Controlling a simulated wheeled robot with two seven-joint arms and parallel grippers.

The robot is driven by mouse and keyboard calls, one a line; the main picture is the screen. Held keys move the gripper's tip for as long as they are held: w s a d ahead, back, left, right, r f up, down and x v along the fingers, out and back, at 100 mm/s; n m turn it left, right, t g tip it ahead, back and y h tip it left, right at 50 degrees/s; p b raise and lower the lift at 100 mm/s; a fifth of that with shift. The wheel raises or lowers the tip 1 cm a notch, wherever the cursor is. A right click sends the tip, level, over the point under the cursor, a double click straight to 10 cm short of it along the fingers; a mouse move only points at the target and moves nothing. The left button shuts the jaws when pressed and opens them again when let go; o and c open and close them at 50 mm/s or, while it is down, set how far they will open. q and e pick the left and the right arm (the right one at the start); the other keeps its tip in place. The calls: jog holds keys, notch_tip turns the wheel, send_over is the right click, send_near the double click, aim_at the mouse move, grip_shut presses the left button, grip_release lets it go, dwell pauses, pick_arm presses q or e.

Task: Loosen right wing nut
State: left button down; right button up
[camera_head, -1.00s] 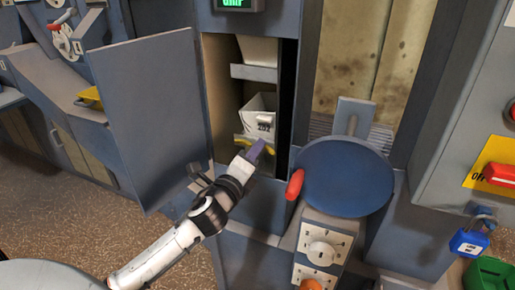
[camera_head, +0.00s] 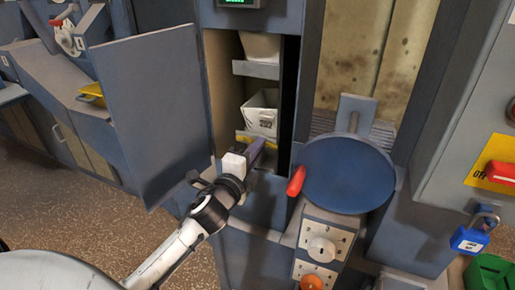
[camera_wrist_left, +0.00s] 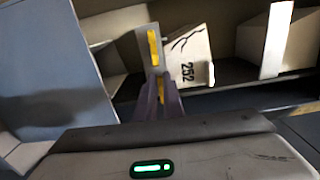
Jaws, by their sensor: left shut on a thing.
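The white bucket marked 252 (camera_head: 262,112) sits inside the open blue-grey cabinet; it also shows tilted in the left wrist view (camera_wrist_left: 188,60). My left gripper (camera_head: 256,148) reaches in just below the bucket. In the left wrist view its purple fingers (camera_wrist_left: 161,92) are shut on a small yellow piece (camera_wrist_left: 161,86), apparently the right wing nut, mostly hidden between them. Another yellow piece (camera_wrist_left: 154,47) lies on a grey strip beside the bucket. In the head view, yellow also shows left of the fingertips. My right gripper is not in view.
The open cabinet door (camera_head: 155,115) stands left of my arm. A blue round disc (camera_head: 347,175) with a red handle (camera_head: 297,180) is close on the right, above a knob panel (camera_head: 320,250). A blue padlock (camera_head: 469,240) hangs further right.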

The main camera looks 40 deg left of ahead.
pick_arm(q)
jog(key=c, duration=1.9)
grip_release()
jog(key=shift+o, duration=0.2)
jog(key=shift+s, duration=0.15)
jog(key=b+v, duration=0.1)
jog(key=v, duration=0.9)
